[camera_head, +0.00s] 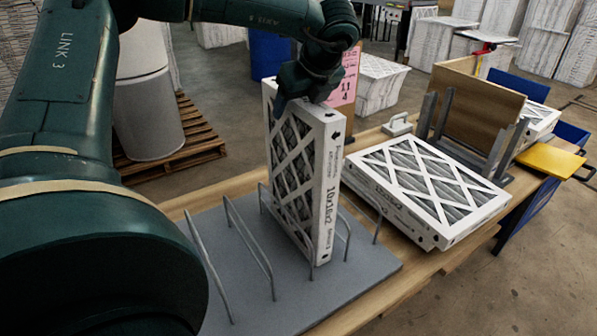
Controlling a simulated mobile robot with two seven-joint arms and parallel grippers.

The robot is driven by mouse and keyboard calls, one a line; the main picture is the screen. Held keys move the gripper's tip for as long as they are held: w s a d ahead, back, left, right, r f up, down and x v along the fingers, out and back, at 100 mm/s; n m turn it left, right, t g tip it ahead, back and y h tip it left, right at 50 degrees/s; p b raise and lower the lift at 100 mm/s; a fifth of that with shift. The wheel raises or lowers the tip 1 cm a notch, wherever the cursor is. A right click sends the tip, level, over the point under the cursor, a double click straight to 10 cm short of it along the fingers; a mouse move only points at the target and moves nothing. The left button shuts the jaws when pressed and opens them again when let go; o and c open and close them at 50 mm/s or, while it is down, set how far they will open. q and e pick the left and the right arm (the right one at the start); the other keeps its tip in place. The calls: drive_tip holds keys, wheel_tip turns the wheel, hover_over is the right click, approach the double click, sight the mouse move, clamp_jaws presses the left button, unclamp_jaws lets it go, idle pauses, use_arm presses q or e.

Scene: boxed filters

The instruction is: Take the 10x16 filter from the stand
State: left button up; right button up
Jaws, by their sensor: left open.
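The 10x16 filter (328,195) stands upright on edge in the grey wire stand (240,298), between its metal hoops. It has a white frame printed 10x16x2 and a lattice over grey pleats. My left gripper (298,100) is at the filter's top edge, pointing down. One finger shows against the lattice side; the other is hidden behind the filter or wrist. The gripper is open, and I cannot tell whether it touches the frame. My right gripper is out of view.
White filters (425,190) lie stacked flat on the wooden table right of the stand. Behind them are a wooden panel (475,105) with grey brackets and a pink sign (345,85). A yellow plate (549,160) is at far right. Empty stand slots lie left of the filter.

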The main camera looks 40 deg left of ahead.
use_arm(q)
drive_tip(key=shift+c, duration=0.4)
drive_tip(key=c, duration=1.4)
